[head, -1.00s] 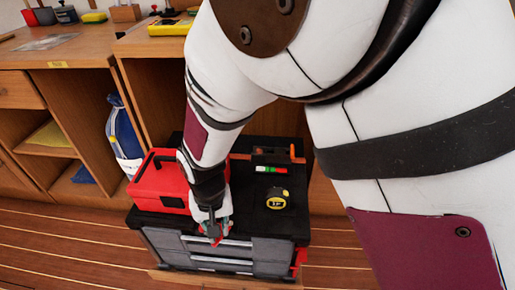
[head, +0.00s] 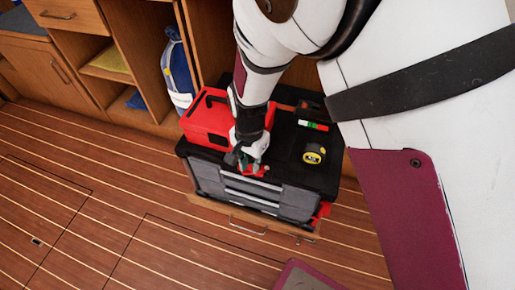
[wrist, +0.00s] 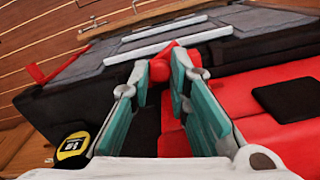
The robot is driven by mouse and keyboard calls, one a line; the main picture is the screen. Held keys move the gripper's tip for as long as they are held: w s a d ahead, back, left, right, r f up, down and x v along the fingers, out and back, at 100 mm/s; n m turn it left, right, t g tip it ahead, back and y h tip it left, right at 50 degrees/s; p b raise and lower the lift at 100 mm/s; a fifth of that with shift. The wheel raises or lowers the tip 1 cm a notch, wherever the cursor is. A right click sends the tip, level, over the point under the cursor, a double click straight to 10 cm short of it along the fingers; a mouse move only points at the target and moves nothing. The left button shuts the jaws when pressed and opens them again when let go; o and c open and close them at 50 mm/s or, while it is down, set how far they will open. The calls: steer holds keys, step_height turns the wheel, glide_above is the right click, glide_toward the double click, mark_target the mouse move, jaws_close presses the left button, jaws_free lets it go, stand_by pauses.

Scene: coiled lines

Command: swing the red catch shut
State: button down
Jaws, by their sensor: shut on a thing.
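The red catch (wrist: 205,36) is a red lever at the front top edge of the dark tool chest (head: 305,180). In the wrist view it runs slantwise from between my fingertips toward the upper right, along the chest's edge. My gripper (wrist: 161,72) has its teal-padded fingers closed on the catch's near end. In the head view my gripper (head: 250,168) reaches down to the chest's front edge, and the catch there is mostly hidden by the fingers. Whether the catch lies flat against the chest is unclear.
A red toolbox (head: 207,122) stands on the chest, close beside my wrist. A yellow-black tape measure (head: 314,154) and a green-red marker (head: 313,125) lie on the lid. Another red part (head: 321,212) juts from the chest's right side.

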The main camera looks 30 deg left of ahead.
mark_target(251, 166)
stand_by(0.3)
steer(key=c, duration=1.5)
jaws_free()
step_height(251, 166, up, 12)
